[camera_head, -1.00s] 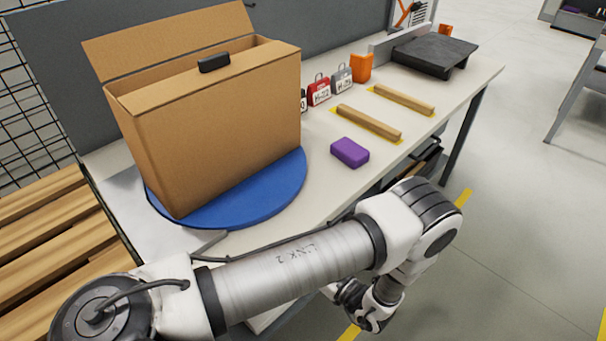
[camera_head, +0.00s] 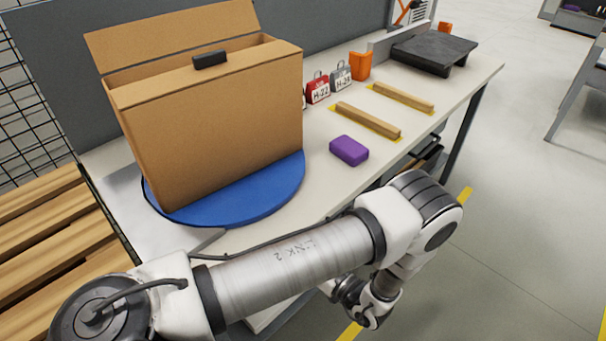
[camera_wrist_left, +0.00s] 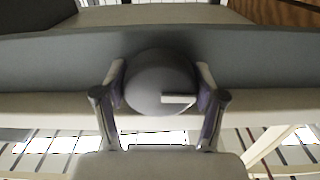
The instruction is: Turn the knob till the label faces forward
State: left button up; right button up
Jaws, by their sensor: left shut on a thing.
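In the left wrist view a round grey knob (camera_wrist_left: 155,78) sits on a grey panel, with a short pale bar on its face, right of centre and roughly level. My left gripper (camera_wrist_left: 160,85) is shut on the knob, one finger on each side. In the head view its wrist is low beside the table's front edge, and the fingers and knob are hidden. An open cardboard box (camera_head: 220,125) stands on a blue turntable (camera_head: 240,210), with a black piece (camera_head: 210,59) on its top edge. No label shows on its visible faces. My right gripper is not in view.
On the table (camera_head: 300,205) lie a purple block (camera_head: 349,151), two wooden strips (camera_head: 368,120) and a black platform (camera_head: 433,52). A wooden pallet (camera_head: 45,235) is at left.

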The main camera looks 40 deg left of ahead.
pick_arm(q)
jog(key=shift+s+m, duration=0.1)
jog(key=shift+m, duration=3)
jog(key=o, duration=1.1)
